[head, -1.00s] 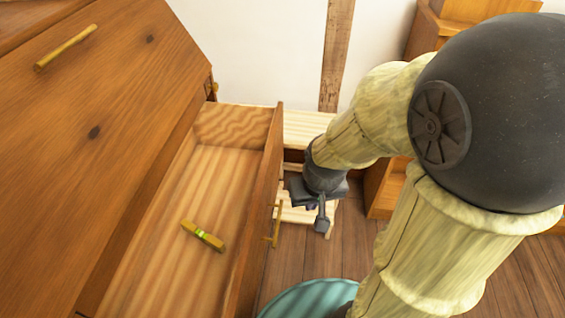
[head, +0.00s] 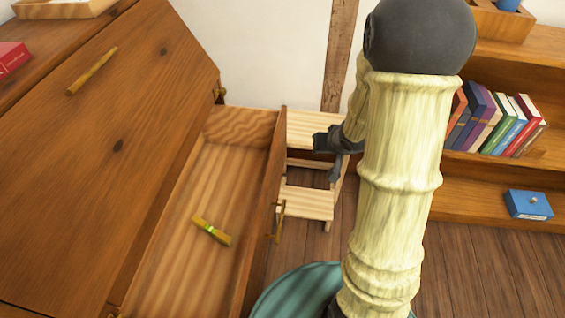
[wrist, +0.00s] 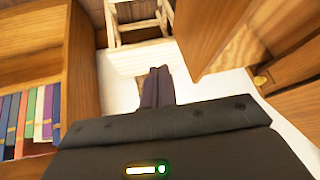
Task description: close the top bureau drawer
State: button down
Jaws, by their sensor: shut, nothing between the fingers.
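The top bureau drawer (head: 205,200) is pulled well out of the wooden bureau (head: 125,140). Its front panel with a brass handle (head: 279,220) faces right. A small rolled yellow item with a green band (head: 211,230) lies inside the drawer. My gripper (head: 333,162) is to the right of the drawer front, apart from it, and partly hidden by my arm. In the wrist view its fingers (wrist: 157,88) are together and empty, with the drawer's wooden edge (wrist: 215,40) to their right.
A pale wooden step stool (head: 305,200) stands behind the drawer front. A bookshelf (head: 490,195) with several books and a blue box (head: 528,204) is at the right. A teal round object (head: 295,290) is at the bottom. Wooden floor (head: 465,260) shows between.

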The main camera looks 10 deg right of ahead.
jog(key=s+g+y+p, duration=0.1)
jog(key=y+p, duration=0.1)
jog(key=s+a+m+g+y+p, duration=0.1)
jog(key=s+y+p, duration=0.1)
jog(key=y+p, duration=0.1)
jog(key=s+m+g+y+p, duration=0.1)
jog(key=y+p, duration=0.2)
jog(key=shift+s+a+r+g, duration=0.1)
jog(key=shift+s+a+g, duration=0.2)
jog(key=shift+s+a, duration=0.1)
jog(key=b, duration=0.4)
send_near(272, 177)
jog(key=x, duration=0.3)
jog(key=f+x, duration=0.1)
jog(key=x, duration=0.1)
jog(key=shift+d+f, duration=0.1)
jog(key=shift+d, duration=0.15)
jog(key=shift+w+a, duration=0.25)
jog(key=shift+a, duration=0.3)
